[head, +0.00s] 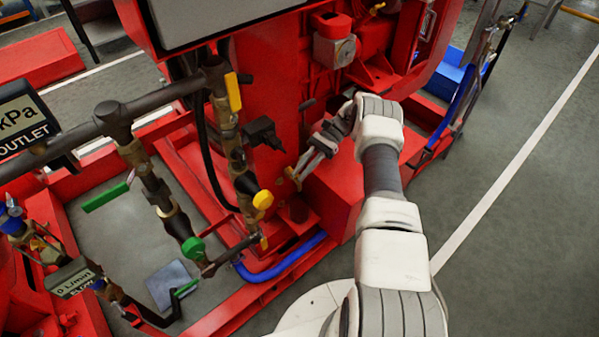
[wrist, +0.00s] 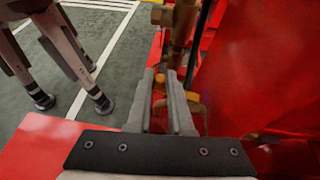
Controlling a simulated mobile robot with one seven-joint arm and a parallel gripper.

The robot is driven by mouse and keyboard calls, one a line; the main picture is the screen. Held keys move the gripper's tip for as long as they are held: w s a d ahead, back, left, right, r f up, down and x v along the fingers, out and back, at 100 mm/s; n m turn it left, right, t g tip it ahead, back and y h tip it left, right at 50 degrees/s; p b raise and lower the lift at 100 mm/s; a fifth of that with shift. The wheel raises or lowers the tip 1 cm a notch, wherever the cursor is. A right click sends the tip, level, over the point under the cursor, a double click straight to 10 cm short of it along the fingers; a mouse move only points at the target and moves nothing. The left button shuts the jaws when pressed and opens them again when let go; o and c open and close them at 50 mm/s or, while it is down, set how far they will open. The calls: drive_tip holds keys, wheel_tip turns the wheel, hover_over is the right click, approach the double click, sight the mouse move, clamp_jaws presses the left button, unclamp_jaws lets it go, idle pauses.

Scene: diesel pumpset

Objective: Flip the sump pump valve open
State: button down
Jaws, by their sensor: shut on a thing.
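My gripper (head: 298,172) reaches in from the right, low beside the red machine. It is shut on a small yellow-brass piece (head: 291,178), which looks like the valve's handle. In the wrist view my gripper (wrist: 167,82) has its fingers close together with a bit of this yellow handle (wrist: 159,80) between the tips. A brass pipe fitting (wrist: 178,35) stands just beyond the tips. The fingers hide most of the handle, so I cannot tell its angle. No label naming the sump pump valve is readable.
Left of my gripper is brass pipework with yellow handles (head: 263,200) (head: 233,92) and a green handle (head: 105,197). A red block (head: 340,195) lies under my wrist. A blue hose (head: 285,262) runs along the red frame. Grey floor (head: 520,240) is free at right.

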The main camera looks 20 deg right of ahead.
drive_tip(key=shift+w+d+n+g+h, duration=0.1)
drive_tip(key=shift+d+n+g+h, duration=0.15)
drive_tip(key=shift+n+g, duration=0.4)
drive_tip(key=shift+w+d+n+g+h, duration=0.1)
drive_tip(key=shift+n+g+h, duration=0.25)
drive_tip(key=shift+g, duration=0.2)
drive_tip(key=c, duration=1.1)
unclamp_jaws()
drive_tip(key=shift+r, duration=0.1)
drive_tip(key=s+d+r+p, duration=0.2)
drive_tip(key=d+r, duration=0.1)
drive_tip(key=s+d+r+p, duration=0.2)
drive_tip(key=s+d+r, duration=0.1)
drive_tip(key=r, duration=0.1)
drive_tip(key=s+d+r+p, duration=0.2)
drive_tip(key=d+r+p, duration=0.1)
drive_tip(key=shift+s+r, duration=0.15)
drive_tip(key=shift+r, duration=0.25)
